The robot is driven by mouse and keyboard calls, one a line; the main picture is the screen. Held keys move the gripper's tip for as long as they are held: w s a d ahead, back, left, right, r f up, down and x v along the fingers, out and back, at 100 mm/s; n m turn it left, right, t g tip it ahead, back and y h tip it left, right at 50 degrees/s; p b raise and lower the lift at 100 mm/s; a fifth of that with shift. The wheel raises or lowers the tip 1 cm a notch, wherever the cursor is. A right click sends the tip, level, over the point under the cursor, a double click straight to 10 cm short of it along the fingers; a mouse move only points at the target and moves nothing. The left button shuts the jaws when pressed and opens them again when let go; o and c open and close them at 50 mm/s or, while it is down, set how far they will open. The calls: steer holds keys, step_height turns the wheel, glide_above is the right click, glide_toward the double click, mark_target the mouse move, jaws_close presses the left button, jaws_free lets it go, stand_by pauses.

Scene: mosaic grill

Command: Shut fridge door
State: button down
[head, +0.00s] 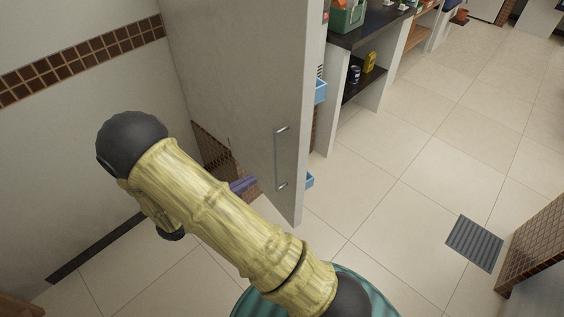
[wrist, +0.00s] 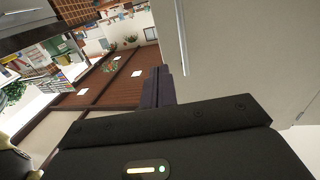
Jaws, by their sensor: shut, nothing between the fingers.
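The fridge door (head: 240,75) is a tall light grey panel that stands open, with its outer face toward me. Its vertical bar handle (head: 280,158) is near its right edge, and light blue bins (head: 320,91) show past that edge. My gripper (head: 244,185) has purple fingers, partly hidden behind my arm, and is left of the handle at the door's lower part. In the wrist view, the shut, empty fingers (wrist: 158,86) are beside the door face (wrist: 235,60) and handle (wrist: 181,36). I cannot tell whether they touch the door. The fridge's inside is hidden.
A dark-topped counter (head: 365,25) with a green crate (head: 346,17) and shelf items stands beyond the door. A wall (head: 80,95) with a brown tile band is on the left. The tiled floor (head: 400,180) on the right is clear around a floor grate (head: 474,243).

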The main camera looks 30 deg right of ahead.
mark_target(298, 154)
steer(key=d+p, duration=0.1)
steer(key=d, duration=0.3)
steer(key=w+d+p, duration=0.1)
steer(key=d, duration=0.4)
steer(key=w+d+p, duration=0.1)
steer(key=d, duration=0.3)
steer(key=shift+d, duration=0.35)
steer(key=shift+w+d, duration=0.1)
